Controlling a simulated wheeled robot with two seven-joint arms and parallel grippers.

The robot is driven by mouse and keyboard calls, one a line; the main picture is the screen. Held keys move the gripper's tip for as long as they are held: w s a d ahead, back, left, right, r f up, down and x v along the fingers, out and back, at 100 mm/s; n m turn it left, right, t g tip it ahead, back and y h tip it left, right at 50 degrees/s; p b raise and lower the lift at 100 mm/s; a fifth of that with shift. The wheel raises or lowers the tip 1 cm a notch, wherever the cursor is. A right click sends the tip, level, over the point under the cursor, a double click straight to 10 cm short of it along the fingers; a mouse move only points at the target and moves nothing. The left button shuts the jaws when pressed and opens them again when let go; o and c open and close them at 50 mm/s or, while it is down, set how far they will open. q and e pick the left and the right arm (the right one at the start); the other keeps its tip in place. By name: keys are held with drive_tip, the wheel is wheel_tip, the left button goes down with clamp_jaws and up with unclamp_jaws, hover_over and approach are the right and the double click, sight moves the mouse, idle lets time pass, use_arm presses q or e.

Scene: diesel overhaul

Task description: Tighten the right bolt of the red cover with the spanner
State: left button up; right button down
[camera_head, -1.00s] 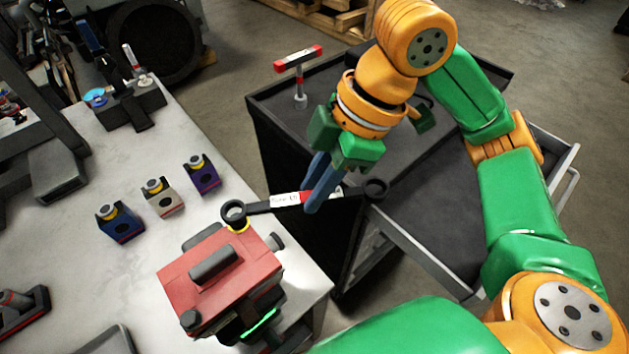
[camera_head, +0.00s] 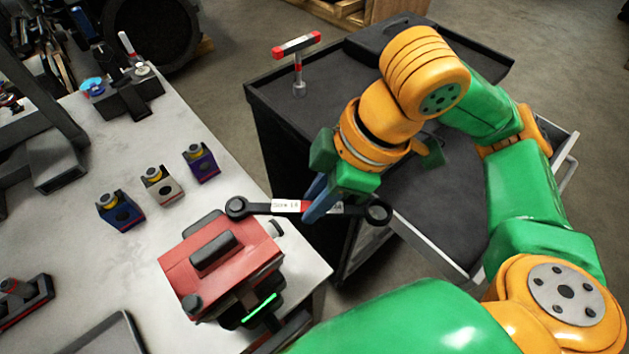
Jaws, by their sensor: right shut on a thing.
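The red cover (camera_head: 180,268) sits on a dark block at the table's near right edge. It has a dark handle (camera_head: 213,251) on top and a black bolt (camera_head: 191,304) at its near left corner. My right gripper (camera_head: 311,208) is shut on the middle of the spanner (camera_head: 285,206), which lies level. The spanner's left ring end (camera_head: 237,208) is at the cover's far right corner and appears to be around the right bolt, which it largely hides. Its other ring end (camera_head: 378,213) juts over the trolley's side. My left gripper is out of view.
Blue (camera_head: 120,213), beige (camera_head: 162,186) and purple (camera_head: 201,163) blocks stand on the white table (camera_head: 90,255). A black trolley (camera_head: 275,92) holds a red-handled T-shaped tool (camera_head: 298,62). A dark grey fixture (camera_head: 128,100) stands at the table's back.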

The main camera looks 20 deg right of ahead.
drive_tip(key=shift+r+p, duration=0.1)
drive_tip(key=shift+p, duration=0.2)
drive_tip(key=s+m+b, duration=0.1)
drive_tip(key=s+a+m+b, duration=0.1)
drive_tip(key=shift+a+f+m+t+h, duration=0.2)
drive_tip(key=shift+m+t+h, duration=0.1)
drive_tip(key=shift+t+h, duration=0.1)
drive_tip(key=shift+s+a+m+t+h+b, duration=0.35)
drive_tip(key=shift+s+a+m+b, duration=0.2)
drive_tip(key=shift+s+a+m, duration=0.55)
drive_tip(key=shift+s+a+m+t+h+b, duration=0.3)
drive_tip(key=shift+s+a+m+b, duration=0.3)
drive_tip(key=shift+m, duration=0.8)
